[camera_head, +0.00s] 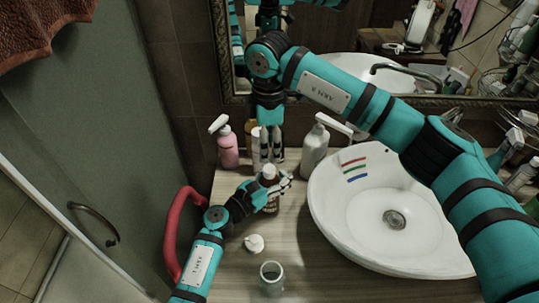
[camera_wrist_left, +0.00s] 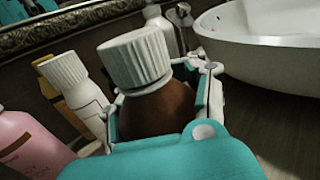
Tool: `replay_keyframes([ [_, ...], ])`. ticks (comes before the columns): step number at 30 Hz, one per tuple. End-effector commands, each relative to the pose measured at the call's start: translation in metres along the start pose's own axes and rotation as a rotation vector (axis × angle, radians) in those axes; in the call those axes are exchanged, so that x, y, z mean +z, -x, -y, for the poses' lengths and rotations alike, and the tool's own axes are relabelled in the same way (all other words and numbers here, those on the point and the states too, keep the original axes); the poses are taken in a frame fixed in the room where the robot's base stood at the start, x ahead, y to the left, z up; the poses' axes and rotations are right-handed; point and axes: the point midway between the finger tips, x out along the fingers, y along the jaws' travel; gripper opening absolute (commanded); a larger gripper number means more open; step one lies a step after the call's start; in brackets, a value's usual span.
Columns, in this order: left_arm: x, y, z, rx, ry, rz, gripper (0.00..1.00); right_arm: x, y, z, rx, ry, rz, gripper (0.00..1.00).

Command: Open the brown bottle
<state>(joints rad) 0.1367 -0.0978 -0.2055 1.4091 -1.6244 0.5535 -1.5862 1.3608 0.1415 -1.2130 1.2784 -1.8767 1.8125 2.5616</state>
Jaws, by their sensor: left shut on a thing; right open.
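The brown bottle (camera_head: 269,188) stands on the wooden counter, left of the basin. In the left wrist view the brown bottle (camera_wrist_left: 158,108) wears a white ribbed cap (camera_wrist_left: 134,58). My left gripper (camera_head: 279,186) is shut around the bottle's body, below the cap; its fingers also show in the left wrist view (camera_wrist_left: 200,90). My right gripper (camera_head: 270,146) hangs open, pointing down behind the brown bottle and apart from it, near the back of the counter. The right gripper is not seen in the left wrist view.
A pink pump bottle (camera_head: 228,148) and a white-capped bottle (camera_head: 255,148) stand at the back left. A white pump bottle (camera_head: 315,148) is beside the basin (camera_head: 325,215). A small white object (camera_head: 254,243) and a glass (camera_head: 271,278) are in front. The mirror is behind.

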Motion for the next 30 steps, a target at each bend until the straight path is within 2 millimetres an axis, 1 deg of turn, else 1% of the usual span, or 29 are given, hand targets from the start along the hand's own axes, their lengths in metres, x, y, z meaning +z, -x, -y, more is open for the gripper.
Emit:
replay_keyframes([
  [2, -0.001, 0.0, 0.0, 0.0, 0.001, -0.002, 0.0, 0.0, -0.003, 0.0, -0.001, -0.053, -0.001, 0.49],
  [5, -0.002, 0.0, 0.0, 0.0, 0.001, -0.002, 0.0, 0.0, -0.013, 0.0, -0.001, -0.075, 0.001, 0.49],
  [12, -0.002, 0.0, 0.0, 0.0, 0.001, -0.003, 0.0, 0.001, -0.051, 0.001, -0.003, -0.073, 0.001, 0.49],
  [18, -0.002, 0.0, 0.0, 0.0, 0.001, -0.003, 0.0, 0.001, -0.073, 0.0, 0.0, -0.072, 0.001, 0.49],
  [22, -0.002, 0.0, 0.0, 0.0, 0.001, -0.003, 0.0, 0.001, -0.079, 0.0, 0.0, -0.07, 0.001, 0.49],
  [29, -0.002, 0.0, 0.001, 0.0, 0.001, -0.003, 0.0, 0.001, -0.08, 0.0, 0.001, -0.07, 0.001, 0.49],
  [30, -0.002, 0.0, 0.001, 0.0, 0.001, -0.003, 0.0, 0.001, -0.08, 0.0, 0.001, -0.07, 0.001, 0.48],
])
